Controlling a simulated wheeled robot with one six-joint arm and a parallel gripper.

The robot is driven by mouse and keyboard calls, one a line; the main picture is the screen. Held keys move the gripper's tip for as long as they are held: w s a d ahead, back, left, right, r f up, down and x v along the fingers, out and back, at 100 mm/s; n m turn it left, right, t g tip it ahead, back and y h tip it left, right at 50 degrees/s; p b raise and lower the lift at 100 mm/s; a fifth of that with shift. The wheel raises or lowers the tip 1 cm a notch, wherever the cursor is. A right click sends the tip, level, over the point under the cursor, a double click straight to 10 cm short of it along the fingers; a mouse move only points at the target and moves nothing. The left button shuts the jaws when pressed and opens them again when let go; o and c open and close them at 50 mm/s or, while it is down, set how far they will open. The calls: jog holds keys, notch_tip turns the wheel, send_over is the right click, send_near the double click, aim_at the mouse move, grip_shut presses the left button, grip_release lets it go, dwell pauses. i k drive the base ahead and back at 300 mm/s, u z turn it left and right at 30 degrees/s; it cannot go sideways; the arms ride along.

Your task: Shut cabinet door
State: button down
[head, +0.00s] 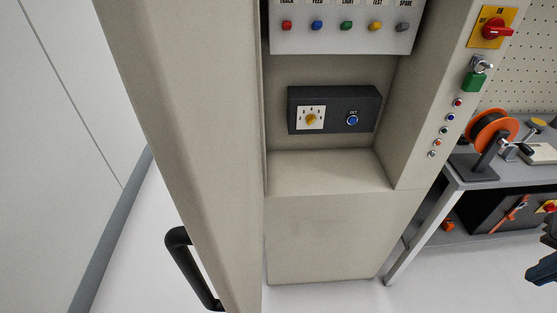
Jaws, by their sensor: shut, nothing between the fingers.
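The cabinet door (172,120) is a tall beige panel on the left in the head view, standing open and swung out toward me. Its black bar handle (188,268) is on the lower outer side, near the bottom of the picture. The beige cabinet (330,235) is open to its right, with its inside recess in view. My gripper (541,274) is dark and partly in view at the right edge, cut off by the frame. It is shut and empty, well to the right of the door and apart from the handle.
Inside the cabinet are a button panel (345,38) and a dark box (335,108) with a yellow knob and blue button. A red switch (494,30) and green padlock (474,80) sit on the right frame. A workbench (463,178) with an orange reel (490,130) stands right. White floor is clear.

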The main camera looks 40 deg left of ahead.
aim_at(187, 68)
jog(key=z, duration=0.35)
jog(key=k, duration=1)
jog(key=u, duration=1.8)
